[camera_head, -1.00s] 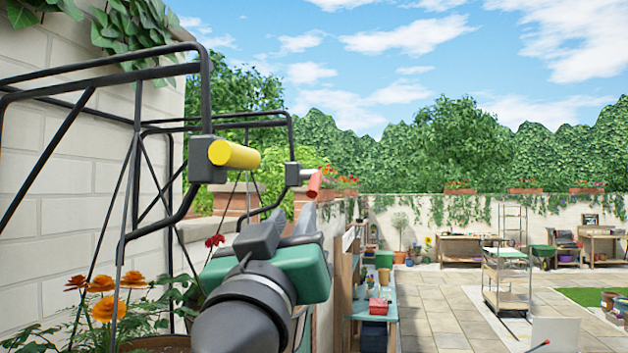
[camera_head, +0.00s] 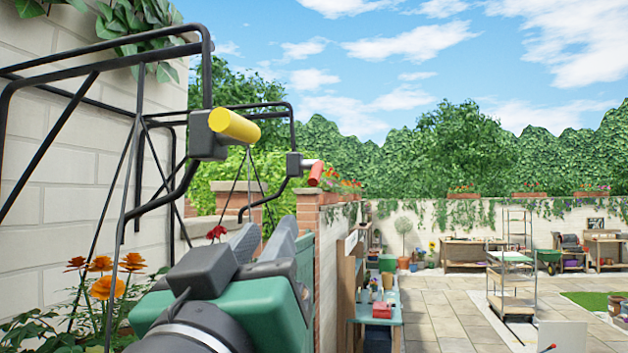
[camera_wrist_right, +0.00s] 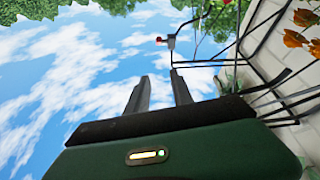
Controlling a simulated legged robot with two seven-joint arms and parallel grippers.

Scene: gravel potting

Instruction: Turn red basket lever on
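The red lever (camera_head: 316,172) is a short red handle on a dark block on the farther black basket frame (camera_head: 240,106). It shows small near the top of the right wrist view (camera_wrist_right: 161,41). My right gripper (camera_head: 265,240), with a green body and grey fingers, is below and left of the red lever in the head view. Its two fingers are apart with nothing between them, as the right wrist view (camera_wrist_right: 160,92) also shows. The red lever is clear of the fingers, beyond their tips. My left gripper is not in view.
A yellow lever (camera_head: 235,125) on the nearer black frame (camera_head: 206,75) hangs above my right gripper. A white block wall (camera_head: 60,180) and orange flowers (camera_head: 105,288) are at left. A brick pillar (camera_head: 306,210) stands behind the gripper. Open paving (camera_head: 450,310) lies at right.

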